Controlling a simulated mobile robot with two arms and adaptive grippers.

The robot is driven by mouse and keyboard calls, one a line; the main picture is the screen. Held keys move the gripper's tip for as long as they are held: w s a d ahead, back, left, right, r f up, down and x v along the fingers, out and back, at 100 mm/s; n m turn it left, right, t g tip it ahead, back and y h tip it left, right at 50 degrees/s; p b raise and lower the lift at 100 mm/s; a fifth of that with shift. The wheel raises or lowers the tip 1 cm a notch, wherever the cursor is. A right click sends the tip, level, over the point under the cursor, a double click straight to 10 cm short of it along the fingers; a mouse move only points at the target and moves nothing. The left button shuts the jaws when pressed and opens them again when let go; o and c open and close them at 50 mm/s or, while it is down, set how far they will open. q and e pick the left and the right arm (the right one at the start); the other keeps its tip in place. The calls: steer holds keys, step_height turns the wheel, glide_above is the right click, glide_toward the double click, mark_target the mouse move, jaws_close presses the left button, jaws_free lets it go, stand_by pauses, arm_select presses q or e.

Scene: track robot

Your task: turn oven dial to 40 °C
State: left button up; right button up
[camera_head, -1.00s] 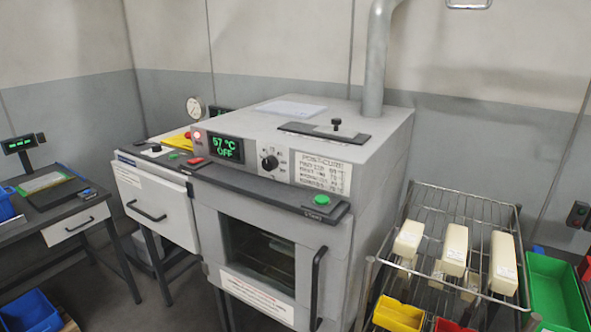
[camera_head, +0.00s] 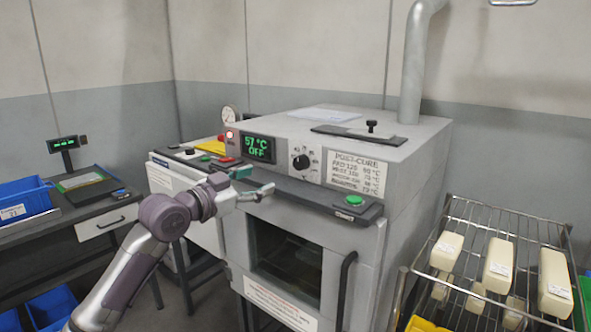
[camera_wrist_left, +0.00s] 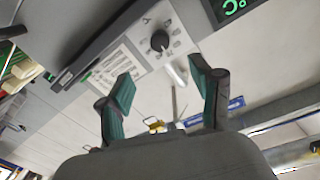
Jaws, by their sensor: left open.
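The oven (camera_head: 300,230) is a grey box with a front control panel. Its dial (camera_head: 300,162) is a round black knob with a light pointer mark, right of the display (camera_head: 258,148), which reads 57 °C OFF in green. My left gripper (camera_head: 258,184) is open and empty, in front of the panel, lower and to the left of the dial, apart from it. In the left wrist view the dial (camera_wrist_left: 159,40) lies ahead, above and between the open green-padded fingers (camera_wrist_left: 165,92). The dial's scale numbers are too small to read. My right gripper is not in view.
A post-cure chart (camera_head: 356,174) is right of the dial. A dark ledge with a green button (camera_head: 354,200) juts out below the panel. A wire rack (camera_head: 478,275) with several pale blocks stands at the right. A bench with blue bins (camera_head: 25,200) is at the left.

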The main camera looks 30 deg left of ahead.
mark_target(298, 165)
arm_select(q)
steer(key=w+p, duration=0.1)
steer(key=w, duration=0.3)
steer(key=w+d+p, duration=0.1)
steer(key=w+p, duration=0.1)
steer(key=w, duration=0.2)
steer(key=w+p, duration=0.1)
steer(key=w, duration=0.3)
steer(key=shift+w+d+r, duration=0.1)
steer(key=shift+w+d, duration=0.2)
steer(key=shift+w, duration=0.1)
steer(key=shift+w+d+p, duration=0.1)
steer(key=shift+w+p, duration=0.2)
steer(key=shift+w, duration=0.1)
steer(key=shift+c, duration=0.2)
steer(key=c, duration=1.1)
